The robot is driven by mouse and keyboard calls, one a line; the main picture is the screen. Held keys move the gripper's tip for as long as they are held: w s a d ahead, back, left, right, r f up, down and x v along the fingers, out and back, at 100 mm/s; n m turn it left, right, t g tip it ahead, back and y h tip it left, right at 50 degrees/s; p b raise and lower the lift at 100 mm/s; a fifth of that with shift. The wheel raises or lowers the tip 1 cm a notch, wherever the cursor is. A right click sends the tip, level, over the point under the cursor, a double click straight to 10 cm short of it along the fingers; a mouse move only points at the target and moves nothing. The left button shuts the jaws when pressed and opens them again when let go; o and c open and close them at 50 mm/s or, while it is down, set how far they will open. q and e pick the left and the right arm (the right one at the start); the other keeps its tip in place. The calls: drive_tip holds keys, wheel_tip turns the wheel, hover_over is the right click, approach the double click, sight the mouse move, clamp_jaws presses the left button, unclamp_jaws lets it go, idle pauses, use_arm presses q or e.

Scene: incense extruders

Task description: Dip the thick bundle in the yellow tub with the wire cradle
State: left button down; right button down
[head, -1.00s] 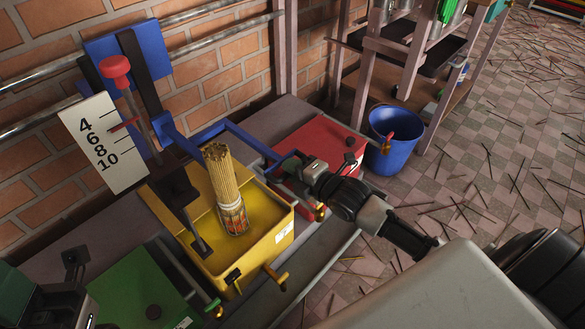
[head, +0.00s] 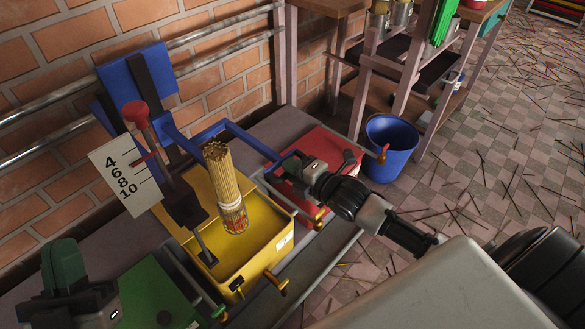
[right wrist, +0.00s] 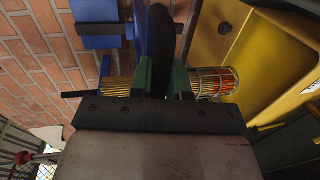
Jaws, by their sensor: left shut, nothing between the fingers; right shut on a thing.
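The thick bundle (head: 222,170) of tan sticks stands slightly tilted in the yellow tub (head: 268,262). The wire cradle (head: 234,218) is around its lower end, down in the tub. A blue arm (head: 250,142) runs from behind the tub to my right gripper (head: 290,166). My right gripper is shut on a dark handle (right wrist: 161,45), seen between its green fingers in the right wrist view. The bundle (right wrist: 118,88) and cradle (right wrist: 215,80) show behind it there. My left gripper (head: 72,275) is shut and empty at the lower left, beside a green tub's lid.
A green lid (head: 150,295) lies left of the yellow tub and a red lid (head: 322,150) right of it. A numbered white scale (head: 125,178) and a red-knobbed lever (head: 136,113) stand at the tub's back left. A blue bucket (head: 390,150) stands on the floor.

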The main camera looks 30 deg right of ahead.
drive_tip(key=shift+r+p, duration=0.5)
drive_tip(key=shift+r, duration=0.2)
use_arm(q)
drive_tip(key=shift+w+f+g+y, duration=0.2)
drive_tip(key=shift+w+f+g, duration=0.35)
drive_tip(key=shift+g, duration=0.3)
drive_tip(key=shift+w+f+g+y, duration=0.2)
drive_tip(key=shift+w+f+g, duration=0.2)
drive_tip(key=shift+f+g, duration=0.35)
use_arm(e)
drive_tip(key=shift+r, duration=0.15)
use_arm(q)
drive_tip(key=shift+r, duration=0.1)
use_arm(e)
drive_tip(key=c, duration=1.1)
unclamp_jaws()
drive_tip(key=shift+s+d+p, duration=0.1)
drive_tip(key=shift+s+p, duration=0.2)
use_arm(q)
wheel_tip(320, 180, down, 9)
drive_tip(key=a+g+y+p, duration=0.2)
drive_tip(key=g+y+p, duration=0.1)
drive_tip(key=g, duration=0.5)
drive_tip(key=shift+s+f+g, duration=0.2)
drive_tip(key=shift+s+g, duration=0.1)
drive_tip(key=shift+s, duration=0.05)
use_arm(e)
drive_tip(key=v, duration=1)
